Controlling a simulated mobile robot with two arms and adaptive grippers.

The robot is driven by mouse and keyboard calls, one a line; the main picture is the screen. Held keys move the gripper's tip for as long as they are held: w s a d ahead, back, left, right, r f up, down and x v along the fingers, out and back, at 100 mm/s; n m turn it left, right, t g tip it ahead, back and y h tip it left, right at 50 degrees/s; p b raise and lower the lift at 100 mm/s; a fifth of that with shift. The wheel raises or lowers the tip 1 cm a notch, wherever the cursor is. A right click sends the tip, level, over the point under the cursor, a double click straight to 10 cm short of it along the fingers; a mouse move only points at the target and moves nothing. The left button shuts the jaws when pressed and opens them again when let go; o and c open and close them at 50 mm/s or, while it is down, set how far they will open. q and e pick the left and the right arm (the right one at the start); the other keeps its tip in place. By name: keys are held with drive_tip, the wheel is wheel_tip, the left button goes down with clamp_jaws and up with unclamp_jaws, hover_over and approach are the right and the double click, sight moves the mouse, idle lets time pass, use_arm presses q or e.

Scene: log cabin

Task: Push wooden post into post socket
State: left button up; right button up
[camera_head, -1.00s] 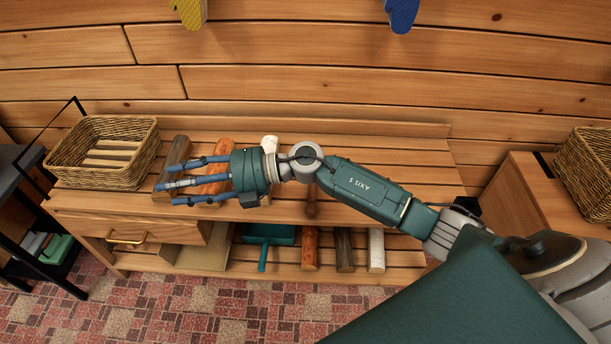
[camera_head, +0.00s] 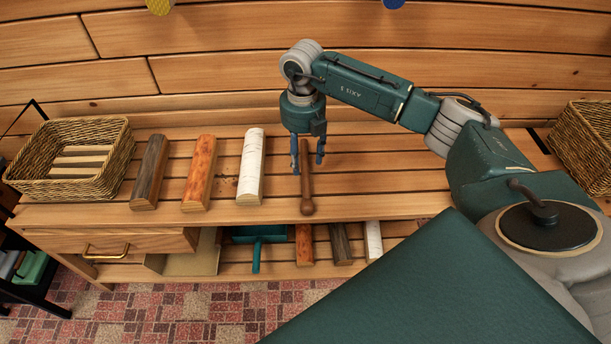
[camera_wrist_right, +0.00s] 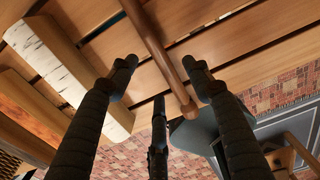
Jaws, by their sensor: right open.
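A slim dark-brown wooden rod (camera_head: 306,182) with a rounded near end lies on the slatted bench top; I cannot tell whether it is the task's post. It also shows in the wrist view (camera_wrist_right: 158,50). My right gripper (camera_head: 307,160) points down over its far part, open, with fingers to either side and nothing held. In the wrist view the open fingers (camera_wrist_right: 160,72) flank the rod. I cannot make out a post socket. A dark log piece (camera_head: 150,172), an orange one (camera_head: 199,172) and a white birch one (camera_head: 251,168) lie left of the rod. My left gripper is out of view.
A wicker basket (camera_head: 122,160) stands at the bench's left end, another (camera_head: 590,150) at far right. The lower shelf holds several log pieces (camera_head: 341,245) and a teal dustpan-like item (camera_head: 256,240). The bench top (camera_head: 400,185) right of the rod is clear.

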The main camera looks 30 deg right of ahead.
sight(304, 173)
drive_tip(key=f, duration=0.4)
drive_tip(key=shift+s+a+f+b, duration=0.25)
drive_tip(key=shift+s+f+b, duration=0.05)
drive_tip(key=shift+s+b, duration=0.1)
drive_tip(key=shift+f, duration=0.35)
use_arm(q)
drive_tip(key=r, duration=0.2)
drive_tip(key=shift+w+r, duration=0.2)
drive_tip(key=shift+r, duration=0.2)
use_arm(e)
clamp_jaws()
